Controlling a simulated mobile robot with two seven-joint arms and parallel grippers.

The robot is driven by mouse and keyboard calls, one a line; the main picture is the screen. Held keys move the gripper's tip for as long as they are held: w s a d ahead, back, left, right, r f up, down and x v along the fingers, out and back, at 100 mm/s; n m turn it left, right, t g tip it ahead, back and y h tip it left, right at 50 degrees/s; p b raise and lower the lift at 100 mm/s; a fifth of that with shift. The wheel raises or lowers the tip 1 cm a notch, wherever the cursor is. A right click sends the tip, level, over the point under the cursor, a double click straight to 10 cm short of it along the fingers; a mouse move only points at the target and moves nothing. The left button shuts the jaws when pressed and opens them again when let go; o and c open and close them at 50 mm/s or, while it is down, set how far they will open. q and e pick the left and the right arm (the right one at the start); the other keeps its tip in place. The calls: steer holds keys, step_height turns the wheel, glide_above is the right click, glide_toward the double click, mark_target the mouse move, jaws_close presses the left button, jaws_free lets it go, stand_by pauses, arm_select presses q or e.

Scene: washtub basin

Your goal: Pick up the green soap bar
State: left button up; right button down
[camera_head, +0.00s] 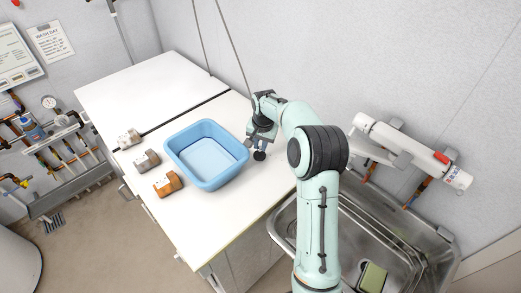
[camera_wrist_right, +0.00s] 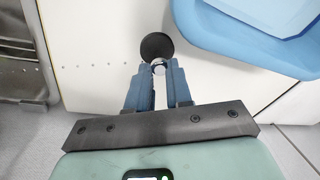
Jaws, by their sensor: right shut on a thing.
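A green bar (camera_head: 373,277), which looks like the soap bar, lies in a dark-edged holder in the metal sink at the bottom right of the head view. My right gripper (camera_head: 260,146) is away from it, over the white worktop just right of the blue basin. It is shut on a black round stopper (camera_head: 260,156). In the right wrist view the stopper's black disc (camera_wrist_right: 157,46) shows beyond the fingertips (camera_wrist_right: 158,70), with a shiny metal part between them. The green bar is not in the wrist view. My left gripper is not in view.
The blue basin (camera_head: 173,149) stands on the white worktop (camera_head: 125,97) and seems to hold water. A white, a grey and an orange-brown item (camera_head: 168,184) stand left of it. The metal sink (camera_head: 284,222) is at the right, below a wall-mounted white pipe (camera_head: 400,143).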

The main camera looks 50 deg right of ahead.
mark_target(260, 152)
steer(key=shift+f, duration=1.5)
steer(key=shift+f, duration=0.15)
steer(key=c, duration=1)
jaws_free()
steer(key=shift+s, duration=0.1)
